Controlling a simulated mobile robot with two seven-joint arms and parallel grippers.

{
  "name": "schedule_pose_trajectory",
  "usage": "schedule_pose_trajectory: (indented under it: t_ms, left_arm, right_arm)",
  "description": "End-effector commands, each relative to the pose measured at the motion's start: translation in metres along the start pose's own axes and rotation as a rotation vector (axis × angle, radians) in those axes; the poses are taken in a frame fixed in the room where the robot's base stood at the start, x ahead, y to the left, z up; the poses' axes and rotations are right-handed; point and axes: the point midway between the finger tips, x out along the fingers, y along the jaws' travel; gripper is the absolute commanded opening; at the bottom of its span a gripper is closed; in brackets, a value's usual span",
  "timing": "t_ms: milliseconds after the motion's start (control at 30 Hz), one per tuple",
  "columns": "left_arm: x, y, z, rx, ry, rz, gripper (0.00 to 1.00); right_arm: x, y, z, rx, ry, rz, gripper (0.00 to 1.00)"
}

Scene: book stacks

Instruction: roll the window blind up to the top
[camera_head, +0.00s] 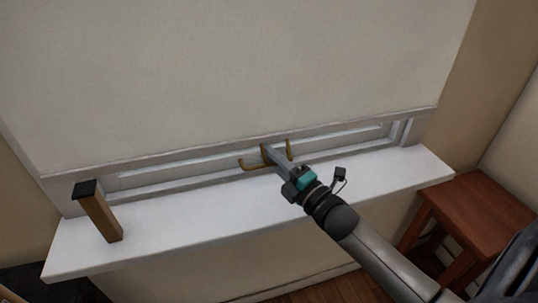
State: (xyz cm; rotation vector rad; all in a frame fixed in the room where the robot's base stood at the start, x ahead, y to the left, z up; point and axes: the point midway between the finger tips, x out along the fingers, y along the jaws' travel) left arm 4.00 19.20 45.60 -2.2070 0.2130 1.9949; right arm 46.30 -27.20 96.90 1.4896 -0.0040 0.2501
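The window blind (230,70) is a large cream sheet hanging down over most of the window, with a pale bottom rail (170,158). Its lower edge is a little above the sill, and a low strip of window frame shows beneath. A brass pull handle (247,166) is at the middle of the lower edge. My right gripper (268,152) reaches in from the lower right, with its fingertips at the handle. The fingers show nearly edge-on, so I cannot tell whether they are closed around it. My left gripper is not in view.
A white window sill (190,227) runs below the blind. An upright brown block with a dark top (103,217) stands at its left end. A reddish wooden stool (480,208) stands at the right. The middle of the sill is clear.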

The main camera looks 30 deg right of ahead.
Motion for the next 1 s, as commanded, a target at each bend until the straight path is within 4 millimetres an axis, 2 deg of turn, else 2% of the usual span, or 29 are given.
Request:
schedule_pose_trajectory:
  t_ms: [400,600,1000]
  left_arm:
    - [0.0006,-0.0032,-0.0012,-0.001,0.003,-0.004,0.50]
    - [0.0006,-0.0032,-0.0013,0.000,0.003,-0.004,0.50]
    - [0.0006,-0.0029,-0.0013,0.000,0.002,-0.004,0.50]
  right_arm:
    - [0.0059,-0.0001,-0.0002,0.000,0.000,-0.001,0.23]
    - [0.0058,0.0000,-0.0002,0.000,0.000,-0.001,0.01]
    - [0.0057,0.0000,-0.0002,0.000,0.000,0.000,0.00]
